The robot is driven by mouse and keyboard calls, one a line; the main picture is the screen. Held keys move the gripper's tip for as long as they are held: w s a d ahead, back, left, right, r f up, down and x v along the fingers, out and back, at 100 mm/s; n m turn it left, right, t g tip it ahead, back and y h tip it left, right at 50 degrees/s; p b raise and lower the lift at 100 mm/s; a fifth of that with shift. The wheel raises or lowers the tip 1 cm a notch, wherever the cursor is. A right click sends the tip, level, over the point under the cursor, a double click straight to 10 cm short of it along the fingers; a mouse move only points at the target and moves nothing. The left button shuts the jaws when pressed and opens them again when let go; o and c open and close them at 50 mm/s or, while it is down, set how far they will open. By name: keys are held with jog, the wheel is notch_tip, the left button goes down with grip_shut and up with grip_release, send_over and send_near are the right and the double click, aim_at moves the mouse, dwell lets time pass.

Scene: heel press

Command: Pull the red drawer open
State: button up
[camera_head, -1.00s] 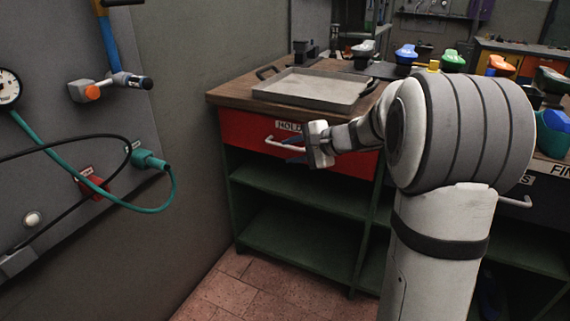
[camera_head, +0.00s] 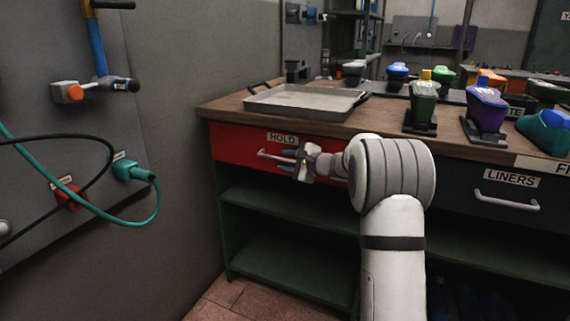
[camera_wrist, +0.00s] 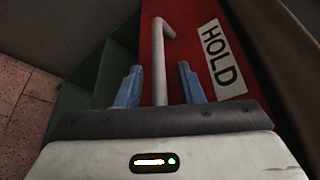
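The red drawer (camera_head: 232,143) with a HOLD label is under the left part of the wooden bench top; it looks closed. It also shows in the wrist view (camera_wrist: 190,40). Its pale bar handle (camera_head: 272,155) stands out from the front. In the wrist view the handle (camera_wrist: 159,60) runs between the two blue fingers of my gripper (camera_wrist: 160,88). The fingers are apart, with a gap on each side of the handle. In the head view my gripper (camera_head: 291,165) is at the right part of the handle. The bar's near end is hidden behind the gripper body.
A grey tray (camera_head: 300,103) sits on the bench (camera_head: 225,106) above the drawer. A dark LINERS drawer (camera_head: 490,200) is at the right. Open green shelves (camera_head: 270,205) lie below. A wall panel (camera_head: 60,180) with hoses stands at the left.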

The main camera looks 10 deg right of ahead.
jog(key=shift+w+a, duration=0.1)
jog(key=shift+w, duration=0.1)
grip_shut()
dwell(0.3)
